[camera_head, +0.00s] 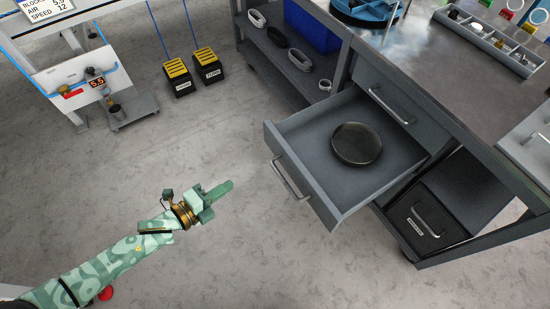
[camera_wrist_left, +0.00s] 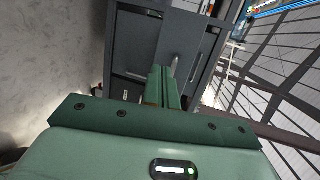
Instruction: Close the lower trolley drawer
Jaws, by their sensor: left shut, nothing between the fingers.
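The lower trolley drawer (camera_head: 300,130) is grey and stands pulled out, with a round dark dish (camera_head: 357,143) lying in it. Its bar handle (camera_head: 287,180) is on the front panel, facing left towards my left gripper. My left gripper (camera_head: 228,187) is green, shut and empty. It is apart from the drawer, left of the handle, over the floor. My right gripper is not in view.
A closed drawer handle (camera_head: 392,106) is above the open drawer. A black case (camera_head: 430,215) stands on the lower right shelf. A blue crate (camera_head: 312,25) and coiled cables sit at the back. Two yellow-and-black boxes (camera_head: 207,65) stand on the floor. The floor around my gripper is clear.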

